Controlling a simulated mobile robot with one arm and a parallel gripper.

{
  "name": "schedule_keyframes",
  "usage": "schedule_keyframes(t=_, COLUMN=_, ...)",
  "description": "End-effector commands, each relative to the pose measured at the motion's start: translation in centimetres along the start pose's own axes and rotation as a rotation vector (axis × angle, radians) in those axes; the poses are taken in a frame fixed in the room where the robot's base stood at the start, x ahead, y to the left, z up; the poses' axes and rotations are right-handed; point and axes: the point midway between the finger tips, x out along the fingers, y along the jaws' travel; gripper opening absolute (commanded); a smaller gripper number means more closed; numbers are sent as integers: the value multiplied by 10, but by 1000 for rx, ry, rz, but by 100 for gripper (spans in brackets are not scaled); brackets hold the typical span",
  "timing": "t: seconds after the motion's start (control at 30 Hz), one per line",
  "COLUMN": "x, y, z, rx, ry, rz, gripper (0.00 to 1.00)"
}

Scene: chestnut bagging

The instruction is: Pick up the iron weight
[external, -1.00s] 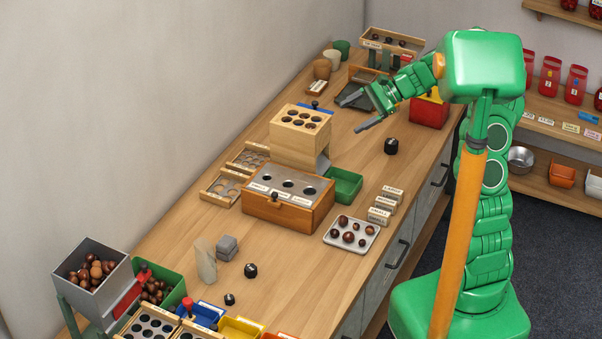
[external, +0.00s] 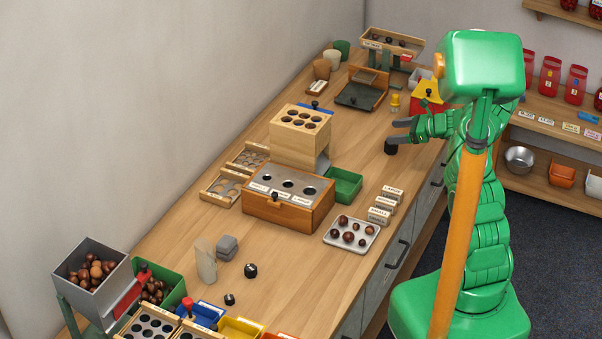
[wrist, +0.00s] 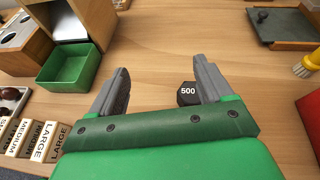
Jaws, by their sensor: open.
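A black iron weight (external: 390,148) stands on the bench near its right edge. In the wrist view it is a dark block marked 500 (wrist: 188,93), between my fingers in the picture and close beside the right one. My gripper (external: 398,130) is over that spot in the external view; it also shows in the wrist view (wrist: 161,74), open and empty. Part of the weight is hidden by the right finger. Two smaller dark weights (external: 250,270) (external: 229,299) stand at the front of the bench.
A green tray (wrist: 70,80) and a wooden sorting box (external: 290,205) stand left of my gripper. Size blocks (external: 383,209) and a chestnut tray (external: 350,250) lie nearer the front. The bench around the weight is clear.

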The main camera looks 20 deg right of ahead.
Motion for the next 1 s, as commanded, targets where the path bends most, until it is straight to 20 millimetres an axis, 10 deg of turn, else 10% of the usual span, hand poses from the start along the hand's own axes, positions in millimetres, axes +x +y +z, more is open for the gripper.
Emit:
schedule_keyframes(t=0.3, x=-22, y=-32, z=-64, rx=118, ry=29, rz=-110, gripper=80)
schedule_keyframes(t=1.0, x=42, y=-37, z=-67, rx=124, ry=32, rz=-113, gripper=80)
